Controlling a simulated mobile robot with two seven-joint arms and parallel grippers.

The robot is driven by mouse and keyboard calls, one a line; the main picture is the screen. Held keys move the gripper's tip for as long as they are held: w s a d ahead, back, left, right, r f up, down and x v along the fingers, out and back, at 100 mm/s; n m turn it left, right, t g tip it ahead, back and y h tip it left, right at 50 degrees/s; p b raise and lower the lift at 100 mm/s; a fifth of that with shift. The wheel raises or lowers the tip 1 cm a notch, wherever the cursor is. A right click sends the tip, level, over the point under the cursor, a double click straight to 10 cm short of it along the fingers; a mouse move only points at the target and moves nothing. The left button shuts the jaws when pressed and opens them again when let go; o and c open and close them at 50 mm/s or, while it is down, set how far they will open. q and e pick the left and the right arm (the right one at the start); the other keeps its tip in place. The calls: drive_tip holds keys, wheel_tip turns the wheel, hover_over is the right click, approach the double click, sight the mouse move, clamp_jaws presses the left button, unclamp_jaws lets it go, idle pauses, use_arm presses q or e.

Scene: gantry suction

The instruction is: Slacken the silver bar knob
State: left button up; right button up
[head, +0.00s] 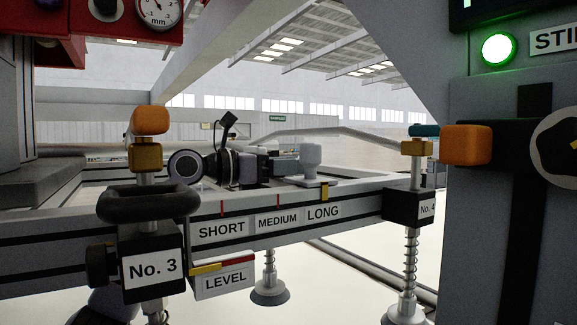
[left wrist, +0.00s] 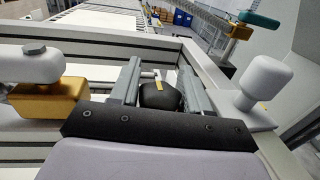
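A silver bar-shaped knob (left wrist: 28,64) sits on a gold block (left wrist: 48,101) at the left of the left wrist view. I cannot make it out in the head view. My left gripper (left wrist: 158,72) is open, its two grey fingers apart, to the right of that knob and clear of it. A dark rounded part (left wrist: 160,95) with a yellow mark shows between the fingers; I cannot tell whether they touch it. In the head view my left gripper (head: 272,164) is above and behind the labelled rail. My right gripper is not in view.
A pale knob (head: 311,155) stands on the rail right of the gripper, also in the wrist view (left wrist: 265,80). Posts No. 3 with an orange knob (head: 150,120) and No. 4 with a teal knob (head: 424,130) flank the rail. A grey panel (head: 480,220) blocks the right.

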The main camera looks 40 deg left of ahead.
use_arm(q)
drive_tip(key=shift+w+a+n+t+y, duration=0.15)
drive_tip(key=shift+n+t+y, duration=0.45)
drive_tip(key=shift+n+y, duration=1.15)
drive_tip(key=shift+m+y, duration=0.35)
drive_tip(key=o, duration=1)
drive_tip(key=shift+a, duration=0.1)
drive_tip(key=shift+c, duration=0.2)
